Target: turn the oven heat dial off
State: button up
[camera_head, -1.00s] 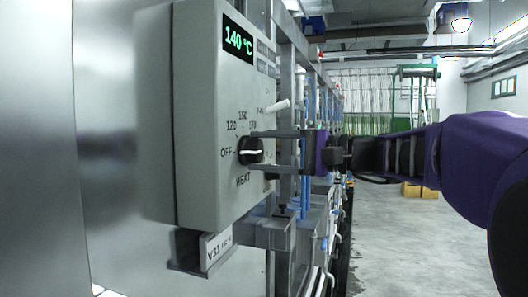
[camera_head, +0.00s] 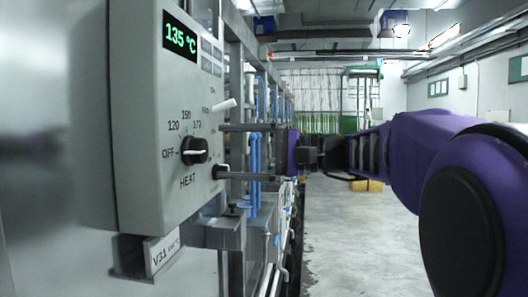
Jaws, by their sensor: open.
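The heat dial (camera_head: 194,151) is a black round knob on the front of a light grey control box (camera_head: 140,160). Its white mark lies nearly level, in line with the OFF label on the left. Labels 120, 150 and higher curve above it, and HEAT is printed below. The green display (camera_head: 180,39) reads 135 °C. My gripper (camera_head: 219,150) is open and empty. Its two dark fingers, one above the other, end just right of the dial, apart from it.
A white lever or switch (camera_head: 223,105) sticks out above the upper finger. A V31 tag (camera_head: 164,248) hangs below the box. Metal frames and blue pipes (camera_head: 254,160) stand behind the gripper.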

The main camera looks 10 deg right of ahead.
jog(key=v, duration=1.2)
jog(key=shift+d+p, duration=0.3)
jog(key=shift+p, duration=0.15)
jog(key=shift+s, duration=0.1)
